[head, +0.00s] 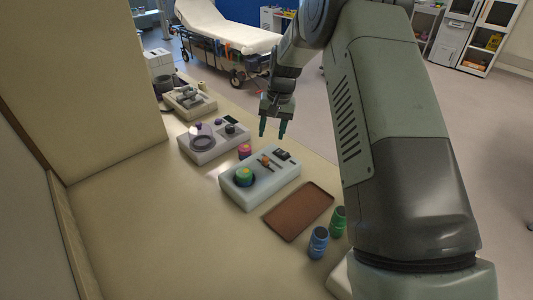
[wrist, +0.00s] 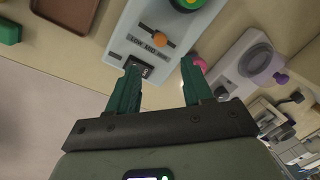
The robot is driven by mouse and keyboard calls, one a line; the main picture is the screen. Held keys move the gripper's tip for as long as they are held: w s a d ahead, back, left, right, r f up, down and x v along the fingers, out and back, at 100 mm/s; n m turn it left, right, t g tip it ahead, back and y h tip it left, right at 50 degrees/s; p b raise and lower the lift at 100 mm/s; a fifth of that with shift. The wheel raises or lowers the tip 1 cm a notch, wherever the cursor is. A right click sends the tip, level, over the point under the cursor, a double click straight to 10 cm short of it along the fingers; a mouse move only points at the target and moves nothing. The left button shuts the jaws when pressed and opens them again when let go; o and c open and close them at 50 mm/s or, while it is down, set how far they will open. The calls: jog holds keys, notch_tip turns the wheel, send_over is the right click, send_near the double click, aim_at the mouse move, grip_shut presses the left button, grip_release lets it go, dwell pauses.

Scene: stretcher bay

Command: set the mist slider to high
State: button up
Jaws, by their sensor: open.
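The white mist unit (head: 238,190) sits on the counter in the head view, with a green-and-yellow round part on its near left end. Its orange slider knob (head: 265,160) sits in a dark slot near the middle of the top. In the wrist view the orange knob (wrist: 160,39) shows in the slot, beside a label strip (wrist: 146,43) too small to read surely. My gripper (head: 273,134) is open and empty, above and behind the unit's far right end. In the wrist view its green fingers (wrist: 160,66) point toward the unit, apart from the knob.
A brown tray (head: 298,211) lies right of the unit, with a blue cup (head: 318,242) and a green cup (head: 338,221) close by. Another white device (head: 212,147) with a clear dome is farther back. The counter at left is clear.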

aim_at(266, 158)
jog(key=f, duration=0.3)
jog(key=a+f, duration=0.1)
jog(key=f, duration=0.7)
jog(key=shift+a, duration=0.4)
grip_shut()
